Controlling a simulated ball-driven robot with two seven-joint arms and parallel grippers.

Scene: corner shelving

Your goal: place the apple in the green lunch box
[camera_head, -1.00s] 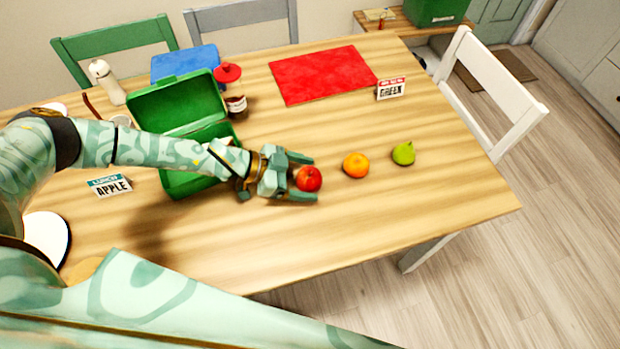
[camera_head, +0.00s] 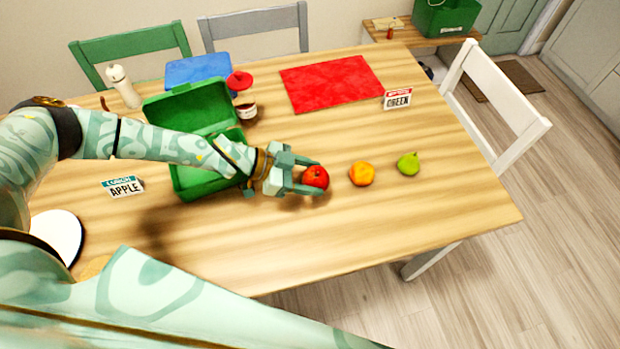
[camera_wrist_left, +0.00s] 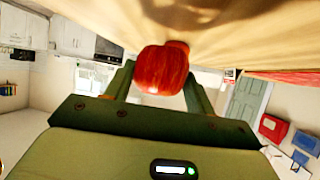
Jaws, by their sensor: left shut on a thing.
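The red apple (camera_head: 316,177) is between the fingers of my left gripper (camera_head: 312,178), which is shut on it at the middle of the table. In the left wrist view the apple (camera_wrist_left: 162,70) fills the gap between the fingertips. The green lunch box (camera_head: 190,108) stands open to the left of the gripper, its lid raised at the back. My left forearm passes in front of the box and hides part of its inside. A sign reading LUNCH APPLE (camera_head: 123,187) stands left of the box. My right gripper is not in view.
An orange (camera_head: 362,174) and a green pear (camera_head: 408,164) lie right of the apple. A red-capped jar (camera_head: 243,98) stands close beside the box's right side. A blue box (camera_head: 198,72), a red mat (camera_head: 331,83) and a GREEN sign (camera_head: 397,98) are farther back. The front right tabletop is clear.

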